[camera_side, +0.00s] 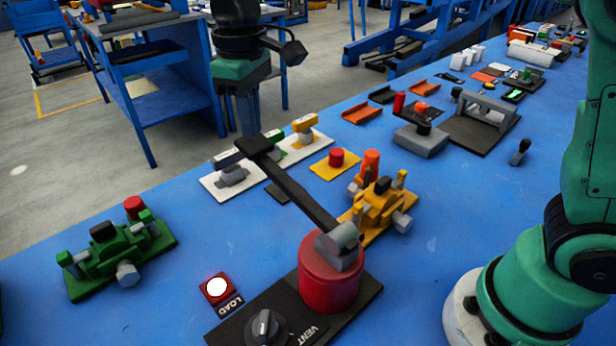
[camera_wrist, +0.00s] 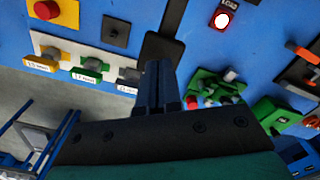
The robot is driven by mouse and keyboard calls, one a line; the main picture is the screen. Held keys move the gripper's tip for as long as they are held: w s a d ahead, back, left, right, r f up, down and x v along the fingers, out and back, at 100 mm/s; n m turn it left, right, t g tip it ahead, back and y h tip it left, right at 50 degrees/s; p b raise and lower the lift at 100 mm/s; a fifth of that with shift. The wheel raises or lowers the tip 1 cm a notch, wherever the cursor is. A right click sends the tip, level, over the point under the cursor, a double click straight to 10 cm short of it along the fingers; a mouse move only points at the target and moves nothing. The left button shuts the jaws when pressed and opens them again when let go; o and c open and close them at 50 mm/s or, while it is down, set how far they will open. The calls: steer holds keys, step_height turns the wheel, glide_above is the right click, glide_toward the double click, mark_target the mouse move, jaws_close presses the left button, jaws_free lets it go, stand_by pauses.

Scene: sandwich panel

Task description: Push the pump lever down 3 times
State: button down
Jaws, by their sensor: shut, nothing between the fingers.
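The pump is a red cylinder (camera_side: 330,278) on a black base plate, with a grey pivot block on top. Its long black lever (camera_side: 292,187) slopes up from the pivot toward the back left and ends in a wider black pad. My gripper (camera_side: 249,130) points down with its fingers together and empty, right at the pad end of the lever. I cannot tell whether the fingertips touch the pad. In the wrist view the shut fingers (camera_wrist: 156,88) overlap the dark lever end (camera_wrist: 162,50), hiding part of it.
A lit LOAD lamp (camera_side: 217,288) and a black VENT knob (camera_side: 264,327) are near the pump. A green clamp fixture (camera_side: 118,250) stands left, a yellow one (camera_side: 378,207) right of the lever.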

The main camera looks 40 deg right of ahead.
mark_target(253, 141)
steer(key=shift+f, duration=3.25)
steer(key=shift+r, duration=3.75)
steer(key=shift+r, duration=2.55)
